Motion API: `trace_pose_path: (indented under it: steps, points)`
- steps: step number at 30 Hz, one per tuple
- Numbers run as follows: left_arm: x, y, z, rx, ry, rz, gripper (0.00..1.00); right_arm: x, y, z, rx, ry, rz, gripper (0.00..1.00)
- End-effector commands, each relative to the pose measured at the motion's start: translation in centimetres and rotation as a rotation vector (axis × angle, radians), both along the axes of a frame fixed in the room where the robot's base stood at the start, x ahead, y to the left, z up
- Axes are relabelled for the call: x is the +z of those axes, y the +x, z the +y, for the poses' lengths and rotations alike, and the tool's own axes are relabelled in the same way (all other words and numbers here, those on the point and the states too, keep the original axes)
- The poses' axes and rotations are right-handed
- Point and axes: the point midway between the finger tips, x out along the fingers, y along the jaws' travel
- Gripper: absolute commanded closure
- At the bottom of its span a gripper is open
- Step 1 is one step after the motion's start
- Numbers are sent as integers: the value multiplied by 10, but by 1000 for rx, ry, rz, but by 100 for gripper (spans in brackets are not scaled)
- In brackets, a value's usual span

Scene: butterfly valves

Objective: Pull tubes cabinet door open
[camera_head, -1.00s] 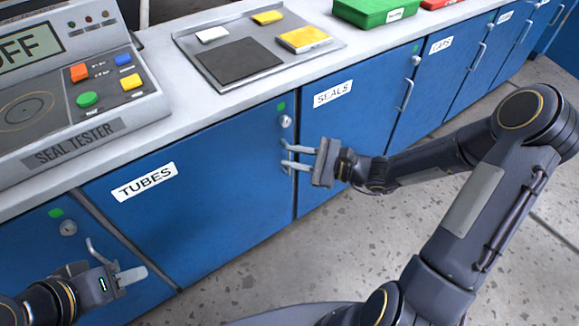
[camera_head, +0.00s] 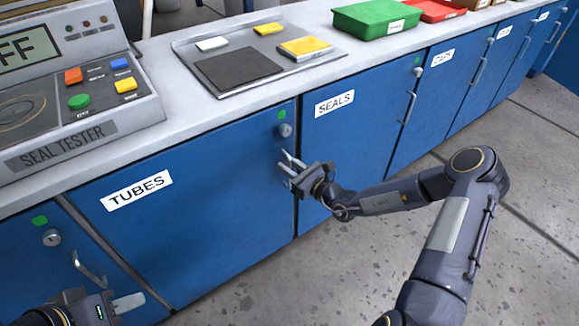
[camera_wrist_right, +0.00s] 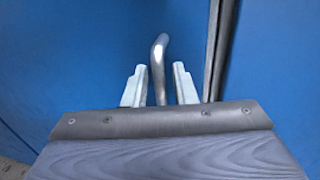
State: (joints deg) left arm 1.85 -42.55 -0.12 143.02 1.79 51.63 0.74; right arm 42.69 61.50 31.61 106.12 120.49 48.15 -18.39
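The TUBES cabinet door (camera_head: 180,225) is blue and looks closed, flush with the cabinet front. Its metal handle is near the right edge, partly covered by my right gripper (camera_head: 285,162) in the head view. In the right wrist view the handle (camera_wrist_right: 158,65) reaches in between the two fingers of my right gripper (camera_wrist_right: 158,88). A gap shows on each side of the handle, so the gripper is open around it. My left gripper (camera_head: 128,303) is at the lower left, low in front of the cabinets and away from the TUBES handle. Its finger opening is unclear.
The SEALS door (camera_head: 345,150) is just right of the TUBES door, with a narrow seam between them. Another handle (camera_head: 88,268) is near my left gripper. The seal tester (camera_head: 75,110) and a grey tray (camera_head: 205,75) are on the counter. The floor in front is clear.

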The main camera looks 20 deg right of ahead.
Motion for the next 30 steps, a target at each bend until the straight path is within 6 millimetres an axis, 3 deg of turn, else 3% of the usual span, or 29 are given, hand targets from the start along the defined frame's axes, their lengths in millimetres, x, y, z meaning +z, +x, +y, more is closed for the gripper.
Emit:
trace_pose_path:
  steps: [8, 14, 25, 30]
  points:
    - [0, 0, 0, 0, 0, 0, 64, 0, 2, 1, 0, 0, 0, 76]
    - [0, 0, 0, 0, 0, 0, 64, 0, 1, 1, 0, 0, 0, 100]
    - [1, 0, 0, 0, 0, 0, 64, 1, -1, -1, -4, 0, 1, 100]
    - [9, 0, 0, 0, 0, 0, 64, 2, -20, -10, -32, 2, 5, 100]
